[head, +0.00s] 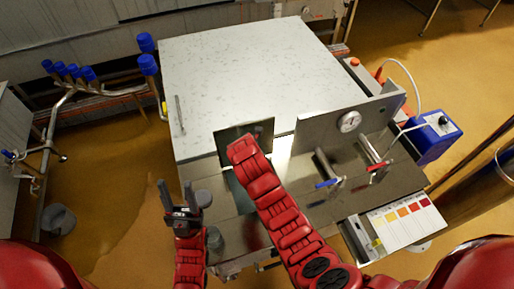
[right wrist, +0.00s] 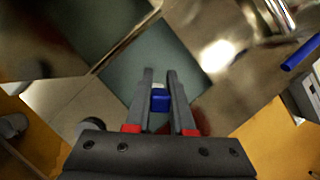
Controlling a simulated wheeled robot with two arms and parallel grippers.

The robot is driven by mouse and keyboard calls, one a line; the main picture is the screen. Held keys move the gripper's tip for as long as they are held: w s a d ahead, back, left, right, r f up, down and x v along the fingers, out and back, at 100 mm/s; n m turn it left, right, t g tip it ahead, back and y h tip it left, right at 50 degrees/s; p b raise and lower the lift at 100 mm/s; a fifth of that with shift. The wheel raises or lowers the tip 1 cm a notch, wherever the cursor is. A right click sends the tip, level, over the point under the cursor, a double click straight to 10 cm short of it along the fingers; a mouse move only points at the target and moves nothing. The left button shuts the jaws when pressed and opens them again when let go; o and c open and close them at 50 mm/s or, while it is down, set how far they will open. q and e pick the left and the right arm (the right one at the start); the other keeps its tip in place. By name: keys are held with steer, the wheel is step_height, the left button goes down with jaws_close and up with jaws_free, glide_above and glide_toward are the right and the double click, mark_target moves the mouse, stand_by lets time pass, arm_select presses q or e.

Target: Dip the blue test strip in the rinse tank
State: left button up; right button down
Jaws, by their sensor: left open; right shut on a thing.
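The blue test strip (right wrist: 160,101) shows in the right wrist view as a short blue piece with a pale end. My right gripper (right wrist: 160,80) is shut on it, with one finger on each side. Beyond the fingertips lies the blue-grey floor or water of the rinse tank (right wrist: 133,71); I cannot tell whether the strip touches it. In the head view a strip of the tank (head: 237,192) shows left of my right arm, which hides the right gripper and test strip. My left gripper (head: 176,185) is open and empty, left of the tank.
A large pale block (head: 240,75) stands behind the tank. A panel with a gauge (head: 349,121), a blue-handled tap (head: 328,183) and a red-handled tap (head: 378,168) stand right. A colour chart (head: 403,225) lies front right. A blue box (head: 433,138) hangs at the right edge.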

step_height(320, 180, down, 15)
steer(key=b, duration=0.7)
steer(key=shift+r, duration=0.2)
stand_by(2.1)
step_height(320, 180, up, 14)
steer(key=p, duration=0.9)
steer(key=shift+f, duration=0.15)
